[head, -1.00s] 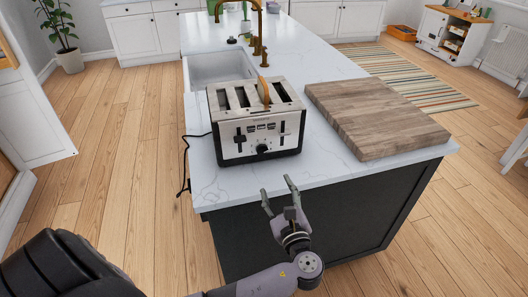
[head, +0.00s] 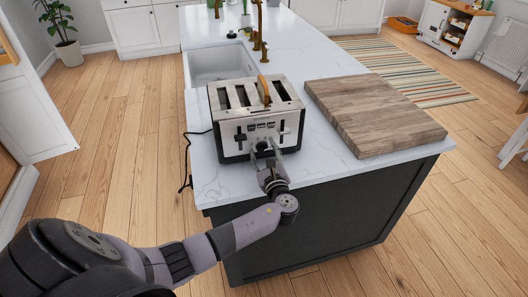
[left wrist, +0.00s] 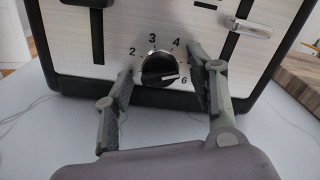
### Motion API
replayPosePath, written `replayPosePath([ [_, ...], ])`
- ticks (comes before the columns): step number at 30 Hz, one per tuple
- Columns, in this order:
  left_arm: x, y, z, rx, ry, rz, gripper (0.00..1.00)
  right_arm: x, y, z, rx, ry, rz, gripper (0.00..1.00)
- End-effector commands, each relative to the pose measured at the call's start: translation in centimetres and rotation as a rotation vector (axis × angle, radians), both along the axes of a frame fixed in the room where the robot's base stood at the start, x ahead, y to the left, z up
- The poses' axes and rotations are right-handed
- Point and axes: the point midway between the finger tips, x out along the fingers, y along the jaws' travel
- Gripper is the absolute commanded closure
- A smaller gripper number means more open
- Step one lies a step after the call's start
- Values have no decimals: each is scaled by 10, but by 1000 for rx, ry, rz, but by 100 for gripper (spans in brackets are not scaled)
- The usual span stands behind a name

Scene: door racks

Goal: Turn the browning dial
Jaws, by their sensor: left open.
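A steel four-slot toaster (head: 235,127) stands on the white counter, with a slice of bread (head: 264,90) showing in one slot. In the left wrist view its black browning dial (left wrist: 160,68) shows on the front panel, with numbers around it and its pointer mark toward the right, near 6. My left gripper (head: 266,151) is at the toaster's front. In the left wrist view its open fingers (left wrist: 160,82) stand on either side of the dial, with a gap visible on the left; I cannot tell whether the right finger touches. My right gripper is not in view.
A thick wooden board (head: 372,112) lies right of the toaster. A sink (head: 218,64) and brass tap (head: 260,30) are behind it. A black cord (head: 187,160) hangs over the counter's left edge. The white counter (head: 325,175) is clear in front of the board.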

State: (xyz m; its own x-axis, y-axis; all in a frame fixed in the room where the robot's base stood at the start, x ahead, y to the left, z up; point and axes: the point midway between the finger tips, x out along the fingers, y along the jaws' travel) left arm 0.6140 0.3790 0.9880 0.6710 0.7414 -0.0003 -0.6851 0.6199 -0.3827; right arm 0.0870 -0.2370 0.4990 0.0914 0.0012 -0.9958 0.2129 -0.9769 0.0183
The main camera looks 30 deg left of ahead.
Motion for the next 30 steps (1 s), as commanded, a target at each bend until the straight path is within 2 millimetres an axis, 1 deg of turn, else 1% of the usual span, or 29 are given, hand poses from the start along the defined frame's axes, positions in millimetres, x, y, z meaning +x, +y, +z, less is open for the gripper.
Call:
replayPosePath([
  [5,0,0,0,0,0,0,49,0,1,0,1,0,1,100],
  [26,0,0,0,0,0,0,96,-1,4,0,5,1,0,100],
  [30,0,0,-1,-2,-2,0,97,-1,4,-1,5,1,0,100],
])
